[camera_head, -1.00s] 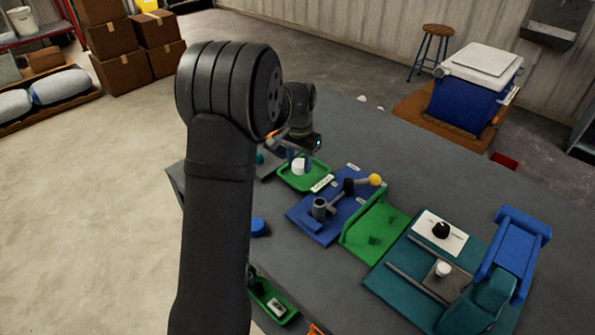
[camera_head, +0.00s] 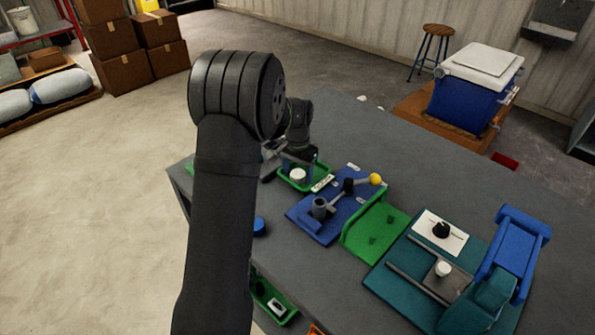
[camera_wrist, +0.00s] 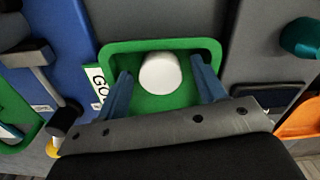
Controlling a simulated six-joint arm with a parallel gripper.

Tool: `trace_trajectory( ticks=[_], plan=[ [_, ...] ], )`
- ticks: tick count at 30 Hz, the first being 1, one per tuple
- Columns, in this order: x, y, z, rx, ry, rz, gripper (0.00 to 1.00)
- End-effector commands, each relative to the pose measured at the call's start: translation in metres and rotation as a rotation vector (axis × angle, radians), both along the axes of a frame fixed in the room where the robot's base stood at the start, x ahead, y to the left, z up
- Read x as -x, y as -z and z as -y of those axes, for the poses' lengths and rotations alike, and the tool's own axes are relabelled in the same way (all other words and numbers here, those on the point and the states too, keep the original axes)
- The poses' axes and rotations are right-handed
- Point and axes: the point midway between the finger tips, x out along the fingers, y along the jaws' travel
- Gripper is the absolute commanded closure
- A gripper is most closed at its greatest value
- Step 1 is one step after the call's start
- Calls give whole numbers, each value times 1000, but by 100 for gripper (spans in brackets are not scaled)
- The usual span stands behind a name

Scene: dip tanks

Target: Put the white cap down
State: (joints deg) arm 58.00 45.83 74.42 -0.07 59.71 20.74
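The white cap (camera_wrist: 161,73) rests in the green tray (camera_wrist: 150,45), which has a white label marked "GO" at its side. In the wrist view my gripper (camera_wrist: 162,88) has its two blue fingers spread on either side of the cap, with green tray floor showing between each finger and the cap. In the head view the white cap (camera_head: 298,175) also shows in the green tray (camera_head: 284,179), just below my gripper, whose fingers are partly hidden there.
A blue plate (camera_head: 318,229) with a grey cup and a yellow-knobbed lever stands right of the tray. Beyond it are a green bracket (camera_head: 372,237) and a teal fixture (camera_head: 405,287) with a small white piece.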

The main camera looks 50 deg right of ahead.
Motion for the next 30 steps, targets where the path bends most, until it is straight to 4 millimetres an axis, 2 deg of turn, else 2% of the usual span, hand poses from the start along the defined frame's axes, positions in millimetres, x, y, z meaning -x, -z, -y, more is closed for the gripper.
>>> trace_trajectory(
  ticks=[7, 11, 24, 30],
  plan=[
    [0, -1, 0, 0, 0, 0, 37],
    [0, -11, 1, 2, 0, 1, 37],
    [0, -99, 0, 3, 0, 2, 37],
    [0, -120, 0, 1, 0, 0, 37]
  ],
)
